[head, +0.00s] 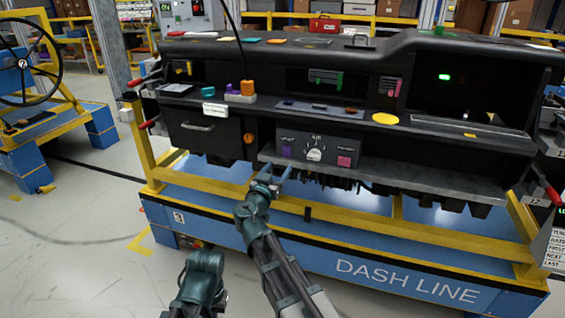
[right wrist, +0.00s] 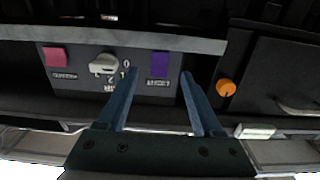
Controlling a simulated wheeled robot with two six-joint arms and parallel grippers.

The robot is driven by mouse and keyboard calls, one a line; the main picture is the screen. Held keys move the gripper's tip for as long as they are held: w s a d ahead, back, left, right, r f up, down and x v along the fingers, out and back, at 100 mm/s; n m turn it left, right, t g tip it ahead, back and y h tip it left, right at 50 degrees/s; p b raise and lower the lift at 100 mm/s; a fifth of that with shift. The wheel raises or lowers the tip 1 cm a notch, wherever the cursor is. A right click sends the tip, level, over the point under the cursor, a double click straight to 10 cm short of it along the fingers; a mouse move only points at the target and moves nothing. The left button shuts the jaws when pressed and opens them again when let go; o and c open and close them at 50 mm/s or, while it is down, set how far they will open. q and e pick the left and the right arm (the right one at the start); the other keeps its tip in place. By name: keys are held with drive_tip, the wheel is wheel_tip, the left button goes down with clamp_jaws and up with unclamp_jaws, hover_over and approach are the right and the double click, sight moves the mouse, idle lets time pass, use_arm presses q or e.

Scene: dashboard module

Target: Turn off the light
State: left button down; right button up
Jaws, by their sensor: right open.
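The black dashboard (head: 230,110) stands on a blue and yellow cart. Its centre panel (head: 320,148) has a white dial (head: 314,155), a purple button (head: 286,151) and a pink button (head: 344,161). An orange knob (head: 249,138) sits left of the panel. My open, empty right gripper (head: 277,171) is in front of and below the panel. In the right wrist view, the picture is upside down; the purple button (right wrist: 160,64) shows between the fingers (right wrist: 161,78) and the orange knob (right wrist: 226,88) lies to their right. I cannot tell which control is for the light. A small green light (head: 444,77) glows in the right recess.
A drawer with a handle (head: 198,126) is left of the orange knob. Orange and purple blocks (head: 241,91) and a yellow disc (head: 385,119) sit on the shelf. The cart's yellow rail (head: 350,213) runs below the dashboard.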

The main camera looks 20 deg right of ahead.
drive_tip(key=v, duration=0.7)
drive_tip(key=shift+s, duration=0.1)
drive_tip(key=s+d+f+n+g+y, duration=0.1)
drive_tip(key=s+d+f+g+y, duration=0.1)
drive_tip(key=s+d+f+g, duration=0.45)
drive_tip(key=s+d+f+n+g+y, duration=0.15)
drive_tip(key=s+f+g, duration=0.25)
drive_tip(key=f, duration=0.6)
drive_tip(key=s+a+f+n+g+y, duration=0.2)
drive_tip(key=s+a+f+n+y, duration=0.15)
drive_tip(key=s+a, duration=0.45)
drive_tip(key=s+a+f+n+g+y, duration=0.25)
drive_tip(key=s+a+n, duration=0.3)
drive_tip(key=a, duration=0.35)
wheel_tip(320, 180, up, 28)
drive_tip(key=p, duration=2.7)
drive_tip(key=shift+s+f+m+h, duration=0.2)
drive_tip(key=shift+s+m+h, duration=0.15)
drive_tip(key=shift+s+m, duration=0.1)
